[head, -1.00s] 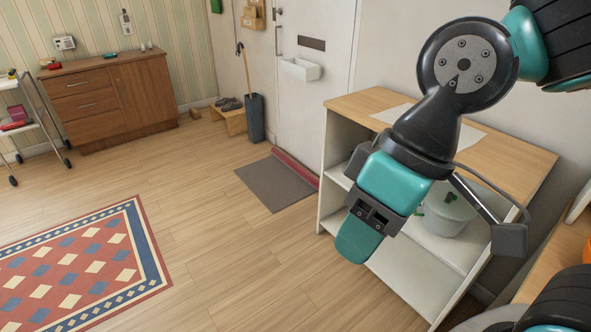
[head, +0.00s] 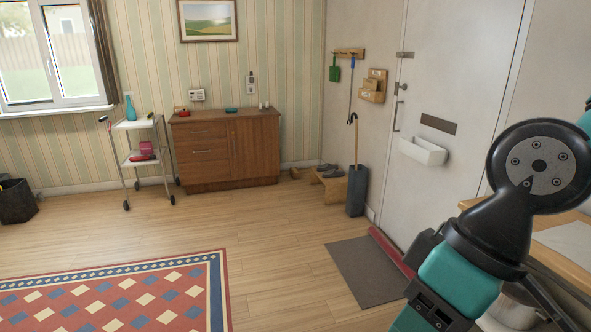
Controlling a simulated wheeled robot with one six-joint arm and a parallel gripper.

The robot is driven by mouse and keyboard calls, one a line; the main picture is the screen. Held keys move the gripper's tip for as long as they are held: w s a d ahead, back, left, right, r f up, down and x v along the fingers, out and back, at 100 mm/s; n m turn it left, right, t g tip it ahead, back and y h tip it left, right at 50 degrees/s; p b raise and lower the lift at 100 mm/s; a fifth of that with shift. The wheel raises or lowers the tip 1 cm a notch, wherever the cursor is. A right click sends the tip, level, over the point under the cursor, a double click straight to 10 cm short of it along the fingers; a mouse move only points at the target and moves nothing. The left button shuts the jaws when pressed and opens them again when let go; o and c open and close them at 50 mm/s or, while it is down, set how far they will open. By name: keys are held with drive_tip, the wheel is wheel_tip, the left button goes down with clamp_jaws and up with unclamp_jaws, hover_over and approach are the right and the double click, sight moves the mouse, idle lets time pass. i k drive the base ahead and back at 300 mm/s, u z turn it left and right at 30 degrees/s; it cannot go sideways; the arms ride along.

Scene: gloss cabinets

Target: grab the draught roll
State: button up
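The draught roll (head: 393,251) is a long red roll on the floor along the foot of the white door (head: 452,95). Its near end passes close behind my arm in the picture. My gripper (head: 425,314) is at the bottom edge, right of centre, in black and teal. Its fingertips are cut off by the frame, so I cannot tell whether it is open or shut. It appears well apart from the roll, nearer the camera.
A dark grey doormat (head: 365,271) lies beside the roll. A wooden-topped shelf unit (head: 562,243) is at right. A patterned rug (head: 120,295) lies at left; the floor between is clear.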

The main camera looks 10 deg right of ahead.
sight(385, 246)
drive_tip(key=u, duration=0.25)
drive_tip(key=i, duration=2.05)
drive_tip(key=z, duration=0.45)
drive_tip(key=i, duration=1.95)
drive_tip(key=z, duration=0.6)
drive_tip(key=i, duration=0.45)
drive_tip(key=z, duration=0.2)
